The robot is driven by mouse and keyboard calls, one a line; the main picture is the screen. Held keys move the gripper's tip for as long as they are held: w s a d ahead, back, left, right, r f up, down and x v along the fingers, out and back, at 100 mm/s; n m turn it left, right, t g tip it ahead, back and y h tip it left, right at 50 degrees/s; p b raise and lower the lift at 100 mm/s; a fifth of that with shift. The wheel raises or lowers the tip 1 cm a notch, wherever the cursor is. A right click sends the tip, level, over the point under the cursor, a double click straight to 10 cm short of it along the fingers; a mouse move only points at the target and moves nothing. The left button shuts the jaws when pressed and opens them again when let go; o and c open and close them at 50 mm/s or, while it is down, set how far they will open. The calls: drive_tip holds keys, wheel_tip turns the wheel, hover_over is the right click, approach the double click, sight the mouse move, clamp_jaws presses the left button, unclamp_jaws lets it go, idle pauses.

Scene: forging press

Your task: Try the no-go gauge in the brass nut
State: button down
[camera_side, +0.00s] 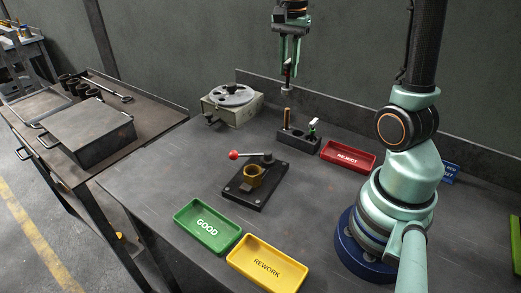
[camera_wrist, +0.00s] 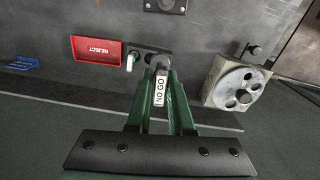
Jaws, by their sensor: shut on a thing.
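My gripper (camera_side: 288,66) is shut on the no-go gauge (camera_side: 287,80), which hangs down from it high above the back of the bench. In the wrist view the gauge's white face (camera_wrist: 160,88) reads NO GO between my green fingers. The brass nut (camera_side: 254,175) sits in a clamp fixture on a black base plate (camera_side: 241,189), with a red-knobbed lever (camera_side: 234,155) beside it. My gripper is well above and behind the nut, apart from it.
A red REJECT tray (camera_side: 348,156) is right of the stand. Green GOOD (camera_side: 207,226) and yellow REWORK (camera_side: 266,264) trays lie at the front. A round-plated grey device (camera_side: 232,102) stands at the back left. Bare bench lies between the stand and fixture.

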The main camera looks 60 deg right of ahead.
drive_tip(key=a+f+n, duration=0.2)
drive_tip(key=a+f, duration=0.4)
drive_tip(key=a, duration=0.3)
drive_tip(key=s+a+f+n, duration=0.1)
drive_tip(key=a+f+n, duration=0.1)
drive_tip(key=a+f, duration=0.3)
drive_tip(key=shift+s+a+f+n, duration=0.3)
drive_tip(key=shift+a+f, duration=0.1)
drive_tip(key=shift+a, duration=1.45)
drive_tip(key=shift+f, duration=1.6)
drive_tip(key=shift+r, duration=0.95)
drive_tip(key=shift+r, duration=0.35)
drive_tip(key=shift+r, duration=0.5)
drive_tip(key=shift+r, duration=1.95)
